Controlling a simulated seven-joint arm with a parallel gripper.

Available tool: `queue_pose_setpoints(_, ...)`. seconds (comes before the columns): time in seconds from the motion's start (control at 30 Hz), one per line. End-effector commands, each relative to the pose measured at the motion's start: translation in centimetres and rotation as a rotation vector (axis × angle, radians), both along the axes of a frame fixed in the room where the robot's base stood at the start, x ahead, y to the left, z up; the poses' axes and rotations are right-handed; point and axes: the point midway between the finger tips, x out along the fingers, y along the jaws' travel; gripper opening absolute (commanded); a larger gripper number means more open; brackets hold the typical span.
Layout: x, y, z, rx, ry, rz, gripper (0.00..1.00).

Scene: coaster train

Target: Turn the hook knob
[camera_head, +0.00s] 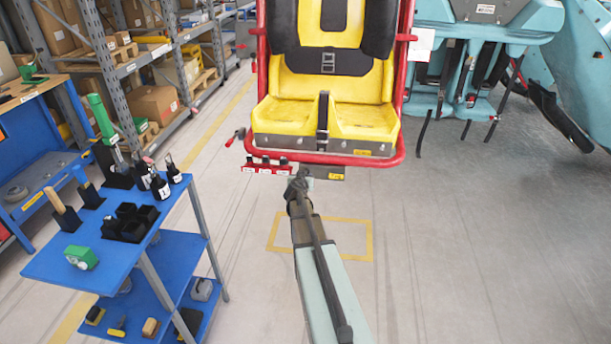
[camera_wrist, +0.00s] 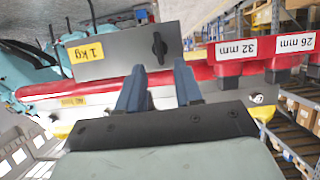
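In the picture, the knob is just beyond the fingertips, roughly centred on the gap, and no contact shows. In the head view my gripper (camera_head: 301,178) is small and dark beneath the seat's front edge.
A yellow seat (camera_head: 290,113) in a red frame (camera_head: 398,157) stands ahead. Red blocks labelled 32 mm (camera_wrist: 237,51) and 26 mm (camera_wrist: 292,48) are beside the plate. A blue cart (camera_head: 50,263) with tools is at left. The floor at right is clear.

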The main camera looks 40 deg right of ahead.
Motion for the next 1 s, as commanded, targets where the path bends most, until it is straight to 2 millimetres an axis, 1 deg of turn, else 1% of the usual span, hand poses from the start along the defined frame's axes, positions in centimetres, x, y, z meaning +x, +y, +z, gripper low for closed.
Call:
queue_pose_setpoints(0.03, 1.0, -0.8, -0.5, 0.000, 0.000, 0.000, 0.35)
queue_pose_setpoints(0.2, 2.5, -2.4, -1.4, 0.000, 0.000, -0.001, 0.35)
queue_pose_setpoints(0.37, 3.0, -3.0, -1.7, 0.000, 0.000, -0.001, 0.35)
queue_pose_setpoints(0.63, 3.0, -3.1, -1.7, 0.000, 0.000, 0.000, 0.35)
queue_pose_setpoints(1.0, 3.0, -3.0, -1.7, 0.000, 0.000, 0.000, 0.00)
